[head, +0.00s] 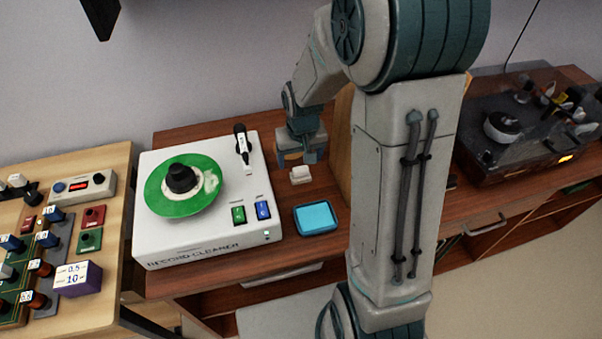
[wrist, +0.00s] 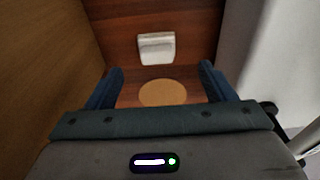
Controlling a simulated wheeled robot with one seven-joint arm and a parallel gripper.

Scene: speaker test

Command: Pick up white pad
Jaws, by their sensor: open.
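My gripper (head: 296,160) is just behind the pad in the head view, pointing down, open and empty. In the wrist view the pad (wrist: 157,47) lies beyond the fingertips, roughly centred between the two blue fingers of my gripper (wrist: 162,70). The pad and fingers appear apart. A round tan disc (wrist: 162,93) lies between the fingers, nearer than the pad.
The white record cleaner (head: 205,245) with a green record (head: 160,190) stands left of the pad. A blue tray (head: 316,217) lies in front. A wooden panel (head: 342,140) rises close on the right. A turntable (head: 500,155) stands farther right.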

